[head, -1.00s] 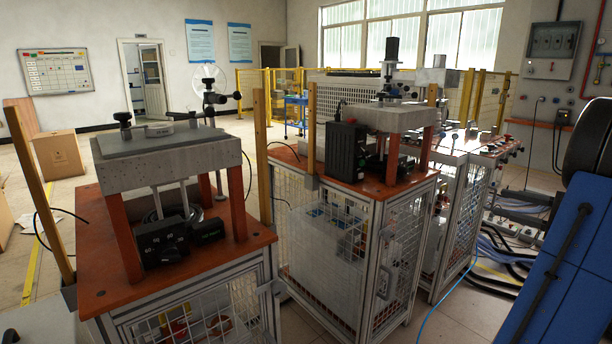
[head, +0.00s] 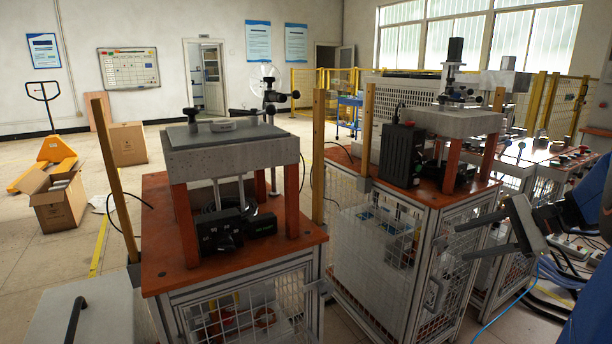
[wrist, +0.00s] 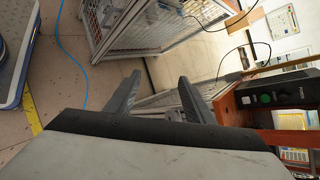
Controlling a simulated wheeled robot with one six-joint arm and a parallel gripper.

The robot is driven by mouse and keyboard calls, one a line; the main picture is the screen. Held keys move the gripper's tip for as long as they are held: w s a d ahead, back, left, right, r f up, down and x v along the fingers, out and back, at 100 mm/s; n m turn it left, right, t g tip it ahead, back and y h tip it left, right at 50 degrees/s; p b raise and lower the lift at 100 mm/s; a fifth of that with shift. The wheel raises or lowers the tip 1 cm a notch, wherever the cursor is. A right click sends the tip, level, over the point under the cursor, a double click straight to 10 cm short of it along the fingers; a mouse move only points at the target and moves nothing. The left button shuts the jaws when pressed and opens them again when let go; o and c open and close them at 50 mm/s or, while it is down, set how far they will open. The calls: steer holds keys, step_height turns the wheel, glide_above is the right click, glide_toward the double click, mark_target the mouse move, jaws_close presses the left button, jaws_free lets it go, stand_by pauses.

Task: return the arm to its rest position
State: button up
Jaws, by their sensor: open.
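My gripper (head: 505,236) shows at the right of the head view, in front of the right-hand machine cabinet. In the wrist view my gripper (wrist: 156,98) has its two dark fingers spread apart, with nothing between them. My blue arm shows at the right edge of the head view, and part of it is cut off by the frame.
An orange-topped machine stand (head: 160,262) is at front left, with a second caged cabinet (head: 385,275) right of it. Yellow posts stand beside them. A blue cable (head: 512,300) runs along the floor at right. Open floor (head: 40,265) lies at left, with boxes and a pallet jack.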

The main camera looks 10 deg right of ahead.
steer(key=s+a+f+n+g+h, duration=0.1)
steer(key=s+a+f+n+g, duration=0.15)
steer(key=a, duration=0.35)
steer(key=s+a+f+n+g+h, duration=0.1)
steer(key=s+a+n+h, duration=0.2)
steer(key=a, duration=0.4)
steer(key=s+a+f+n+h, duration=0.2)
steer(key=s+n, duration=0.3)
steer(key=s, duration=0.1)
steer(key=s+a+f+n+t+h, duration=0.1)
steer(key=s+a+f+n+h, duration=0.1)
steer(key=s+n, duration=0.4)
steer(key=shift+s+a+f+h, duration=0.3)
steer(key=shift+s+a+f, duration=0.15)
steer(key=shift+a, duration=0.2)
steer(key=shift+c, duration=0.5)
